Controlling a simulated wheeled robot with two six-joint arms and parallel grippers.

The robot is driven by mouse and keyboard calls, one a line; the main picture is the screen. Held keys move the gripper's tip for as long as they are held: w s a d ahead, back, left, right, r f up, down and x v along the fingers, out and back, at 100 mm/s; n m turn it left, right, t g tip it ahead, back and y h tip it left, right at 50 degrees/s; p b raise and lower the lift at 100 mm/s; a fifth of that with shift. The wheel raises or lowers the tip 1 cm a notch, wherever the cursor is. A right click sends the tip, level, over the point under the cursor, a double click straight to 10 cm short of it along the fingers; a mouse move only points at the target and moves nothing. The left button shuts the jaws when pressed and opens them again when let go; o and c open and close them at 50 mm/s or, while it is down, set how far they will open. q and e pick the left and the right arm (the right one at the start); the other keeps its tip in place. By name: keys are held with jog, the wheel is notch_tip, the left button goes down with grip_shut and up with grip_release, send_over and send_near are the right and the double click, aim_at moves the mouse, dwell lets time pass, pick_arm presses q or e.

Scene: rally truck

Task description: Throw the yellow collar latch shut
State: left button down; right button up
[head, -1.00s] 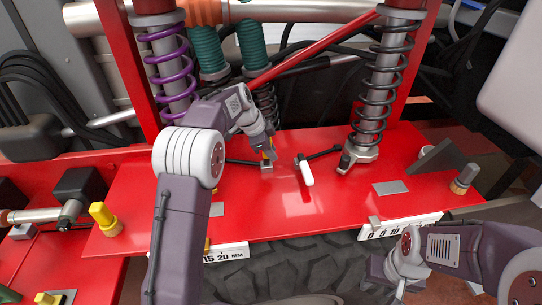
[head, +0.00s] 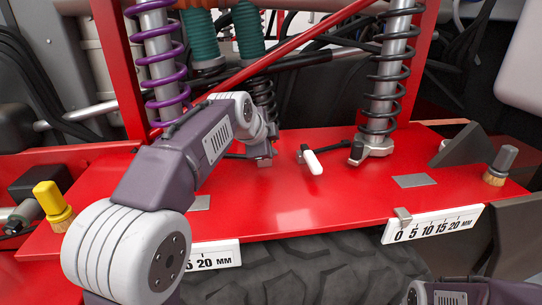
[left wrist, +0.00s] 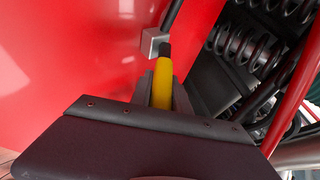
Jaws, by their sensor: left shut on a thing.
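The yellow collar latch (left wrist: 163,82) shows in the left wrist view as a yellow handle with a dark tip, beside a small grey block (left wrist: 154,42). My left gripper (left wrist: 163,90) is shut on the yellow handle, one finger on each side. In the head view my left gripper (head: 262,151) is low over the red plate, at the foot of the middle black spring (head: 262,95), and hides the handle. The grey block (head: 265,162) shows just below it. My right gripper is out of view; only part of that arm shows at the bottom right.
A white-handled lever (head: 313,162) stands just right of my left gripper. Beyond it are a large black spring (head: 385,95) and its base. A purple spring (head: 162,65) and a slanted red bar (head: 270,60) stand close behind my arm. The front red plate (head: 300,215) is mostly clear.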

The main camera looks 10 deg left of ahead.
pick_arm(q)
jog(key=shift+s+f, duration=0.1)
jog(key=shift+f, duration=0.25)
jog(key=c, duration=1.4)
grip_release()
jog(key=shift+o, duration=0.8)
jog(key=shift+a+r, duration=0.1)
jog(key=shift+a, duration=0.05)
jog(key=shift+s+r, duration=0.15)
jog(key=shift+r, duration=0.15)
jog(key=d+v, duration=0.1)
jog(key=v, duration=0.7)
jog(key=shift+a+b, duration=0.35)
jog(key=shift+a, duration=0.15)
jog(key=shift+s, duration=0.1)
